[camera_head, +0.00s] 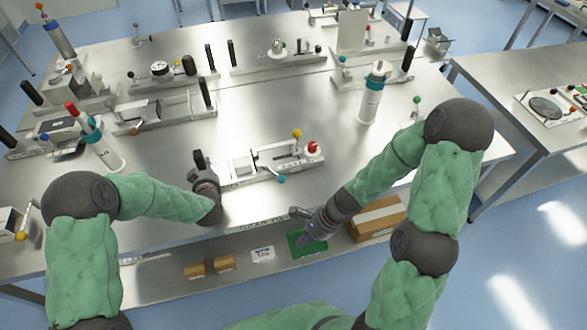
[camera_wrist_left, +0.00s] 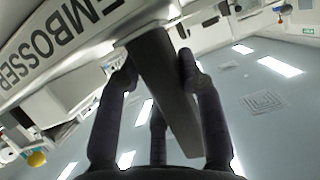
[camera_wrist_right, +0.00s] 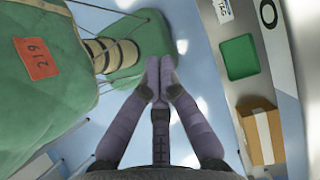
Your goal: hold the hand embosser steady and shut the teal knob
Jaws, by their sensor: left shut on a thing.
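The hand embosser (camera_head: 240,179) is a pale device near the front edge of the steel table, with a teal knob (camera_head: 281,179) low on its front side, a red knob (camera_head: 313,147) and a yellow knob (camera_head: 297,133). My left gripper (camera_head: 204,178) is shut on the dark handle at its left end. The left wrist view shows the fingers around this dark handle (camera_wrist_left: 165,90), beside the body lettered EMBOSSER (camera_wrist_left: 60,45). My right gripper (camera_head: 303,222) is empty, below and right of the embosser, near the table's front edge. Its fingertips meet in the right wrist view (camera_wrist_right: 160,72).
A teal-banded white bottle (camera_head: 369,104) stands behind and right of the embosser, another (camera_head: 107,152) at the left. Several similar devices line the back. Boxes and a green item (camera_head: 307,244) lie on the lower shelf. The tabletop between the embosser and right bottle is clear.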

